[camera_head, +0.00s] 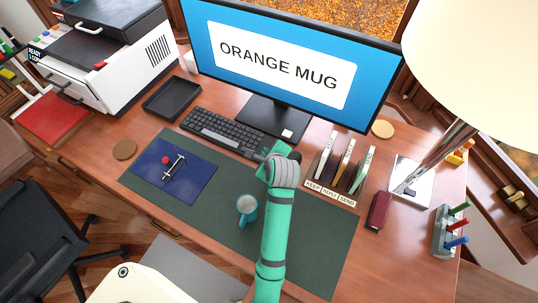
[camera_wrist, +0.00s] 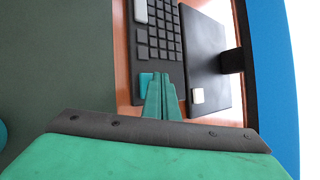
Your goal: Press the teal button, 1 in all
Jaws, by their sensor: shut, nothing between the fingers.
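The teal button looks to be a teal key (camera_wrist: 146,80) at the near end of the dark keyboard (camera_head: 215,128), seen in the wrist view. In the head view my arm covers that end of the keyboard, and I cannot make the key out there. My gripper (camera_wrist: 162,78) is shut and empty. In the wrist view its fingertips are right beside the teal key and partly overlap it. I cannot tell whether they touch it. In the head view the gripper (camera_head: 268,150) is at the keyboard's right end.
The monitor (camera_head: 285,100) stands just behind, with a small white square (camera_wrist: 198,96) on its base. A teal mug (camera_head: 241,203) stands on the green mat (camera_head: 320,230). A file rack (camera_head: 332,192) is to the right, a lamp (camera_head: 445,150) beyond it.

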